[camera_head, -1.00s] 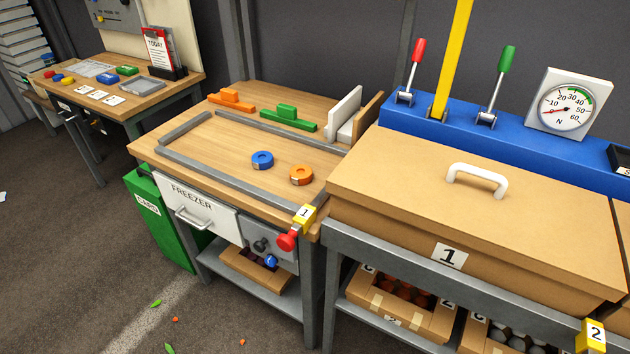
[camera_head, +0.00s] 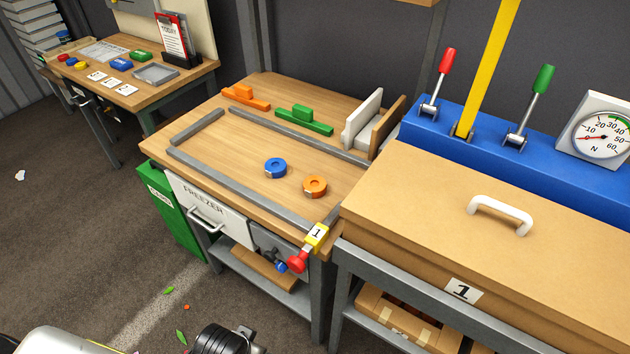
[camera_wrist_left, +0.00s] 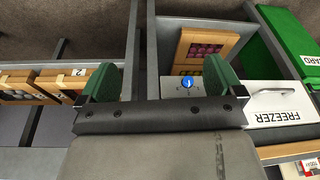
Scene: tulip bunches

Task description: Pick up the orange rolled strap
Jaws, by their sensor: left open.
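The orange rolled strap (camera_head: 315,187) lies flat on the wooden workbench top (camera_head: 225,150) in the head view, near the front right corner. A blue rolled strap (camera_head: 275,168) lies just behind and to the left of it. My left gripper (camera_wrist_left: 160,80) shows in the left wrist view, with its two green fingertips wide apart and nothing between them. That view looks at the bench's front and lower shelf; the orange strap is not seen there. In the head view only parts of my arm show at the bottom left. My right gripper is not in view.
Grey rails (camera_head: 240,188) edge the bench top. A red knob (camera_head: 297,264) and a yellow tag (camera_head: 316,236) sit at its front right. A large lidded box (camera_head: 430,215) stands close on the right. Orange (camera_head: 245,97) and green (camera_head: 304,119) blocks lie at the back.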

